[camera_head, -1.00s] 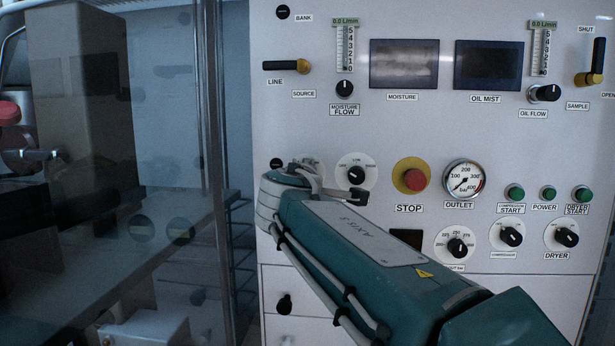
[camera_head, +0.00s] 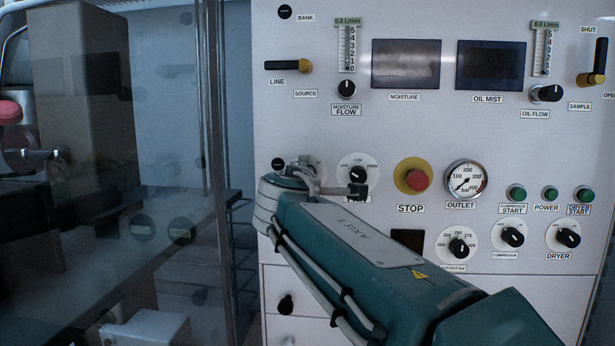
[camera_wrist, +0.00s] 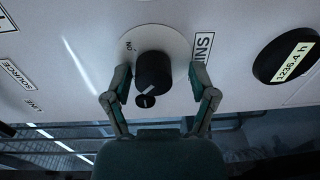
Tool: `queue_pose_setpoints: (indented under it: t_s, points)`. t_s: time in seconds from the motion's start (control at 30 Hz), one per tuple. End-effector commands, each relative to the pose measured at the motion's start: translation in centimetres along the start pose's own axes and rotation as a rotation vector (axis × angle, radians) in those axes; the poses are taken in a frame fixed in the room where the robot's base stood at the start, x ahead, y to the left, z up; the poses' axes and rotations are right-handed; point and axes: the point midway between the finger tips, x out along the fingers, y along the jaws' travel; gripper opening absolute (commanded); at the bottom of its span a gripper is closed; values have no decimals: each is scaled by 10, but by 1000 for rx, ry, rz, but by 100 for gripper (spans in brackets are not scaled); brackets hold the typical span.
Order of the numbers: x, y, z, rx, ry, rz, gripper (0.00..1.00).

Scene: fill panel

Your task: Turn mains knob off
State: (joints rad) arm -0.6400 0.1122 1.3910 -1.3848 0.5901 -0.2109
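In the wrist view the black mains knob (camera_wrist: 153,72) sits on a pale round plate marked ON, with a partly visible label ending in "INS" to its right. A white mark shows on the knob's near face, and a small dark round piece sits just below it. My gripper (camera_wrist: 160,75) is open, with one finger on each side of the knob and a small gap visible on both sides.
In the head view, a dial (camera_head: 358,172), the red STOP button (camera_head: 416,180) and the outlet gauge (camera_head: 466,180) stand right of my wrist. The LINE lever (camera_head: 288,66) is above. A round hour meter (camera_wrist: 287,59) is right of the knob in the wrist view.

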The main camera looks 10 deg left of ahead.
Motion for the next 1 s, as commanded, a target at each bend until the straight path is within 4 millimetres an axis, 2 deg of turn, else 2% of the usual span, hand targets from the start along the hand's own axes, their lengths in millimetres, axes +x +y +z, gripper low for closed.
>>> queue_pose_setpoints:
  t_s: [0.37,0.47,0.8,1.0]
  points:
    - [-5,4,3,4,-2,5,78]
    - [-18,4,3,4,-2,5,78]
    - [-88,2,-2,2,2,5,78]
    - [-114,0,-3,1,0,3,78]
